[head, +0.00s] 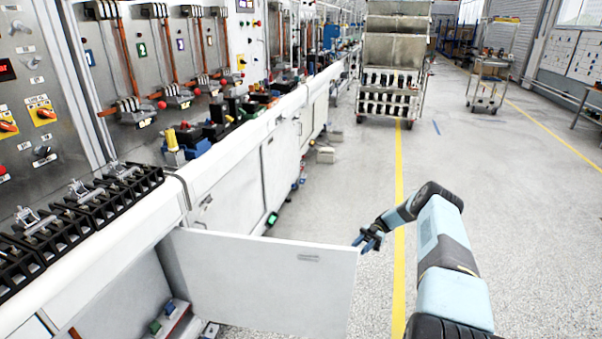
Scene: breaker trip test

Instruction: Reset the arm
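My arm (442,255), light blue and black, reaches forward from the lower right and bends left at its far end. My gripper (364,241) is small in the view, just beside the upper right corner of an open white cabinet door (265,280). I cannot tell whether it touches the door, or whether its fingers are open or shut. I see nothing clearly held in it.
A long white bench (140,240) with breakers and test panels runs along the left. The open door juts into the aisle. A loaded rack trolley (392,65) and a smaller cart (489,70) stand further back. The floor (530,200) at right is clear.

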